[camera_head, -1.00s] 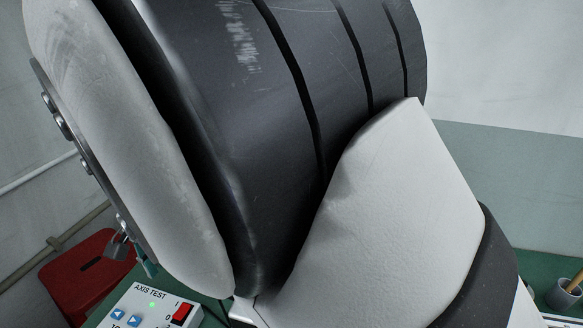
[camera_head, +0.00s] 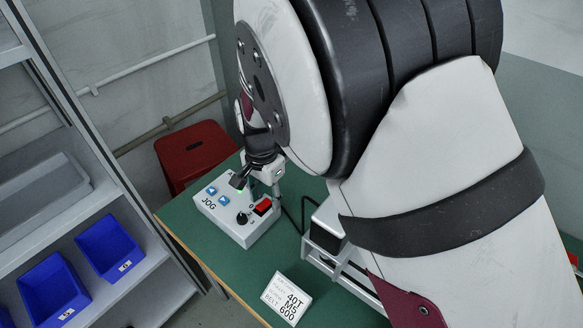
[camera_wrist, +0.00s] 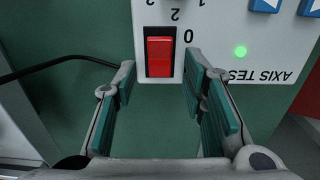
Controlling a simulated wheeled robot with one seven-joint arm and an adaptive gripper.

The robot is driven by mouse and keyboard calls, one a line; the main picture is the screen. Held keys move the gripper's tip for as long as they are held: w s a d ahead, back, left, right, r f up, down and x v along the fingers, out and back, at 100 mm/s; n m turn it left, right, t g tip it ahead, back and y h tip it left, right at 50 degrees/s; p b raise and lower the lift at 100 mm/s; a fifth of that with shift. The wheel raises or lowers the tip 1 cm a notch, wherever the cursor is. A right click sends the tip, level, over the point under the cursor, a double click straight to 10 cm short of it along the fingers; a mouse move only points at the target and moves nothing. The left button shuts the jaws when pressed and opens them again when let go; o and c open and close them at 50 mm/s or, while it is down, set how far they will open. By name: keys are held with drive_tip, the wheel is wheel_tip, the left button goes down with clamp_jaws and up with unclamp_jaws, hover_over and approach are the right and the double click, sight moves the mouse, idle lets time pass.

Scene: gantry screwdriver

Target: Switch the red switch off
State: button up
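The red switch (camera_head: 263,207) sits on the top face of a white control box (camera_head: 229,232) on the green table. In the head view my gripper (camera_head: 258,182) is just over the box's far side. Contact with the switch cannot be told.
The box has blue arrow buttons (camera_head: 224,199) and a black knob (camera_head: 242,218). A label card (camera_head: 287,298) stands on the green table (camera_head: 240,272). A red stool (camera_head: 192,146) is behind; a shelf with blue bins (camera_head: 108,247) is at left. A black cable (camera_wrist: 60,62) runs beside the switch.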

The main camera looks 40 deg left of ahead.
clamp_jaws()
drive_tip(key=p, duration=0.1)
drive_tip(key=t+p, duration=0.1)
drive_tip(key=p, duration=0.1)
drive_tip(key=shift+s+r, duration=0.2)
drive_tip(key=shift+s, duration=0.2)
drive_tip(key=t+p, duration=0.2)
drive_tip(key=shift+s+p, duration=0.2)
drive_tip(key=shift+p, duration=0.15)
drive_tip(key=shift+t+p, duration=0.3)
drive_tip(key=shift+p, duration=0.2)
drive_tip(key=shift+f, duration=0.1)
drive_tip(key=shift+w, duration=0.1)
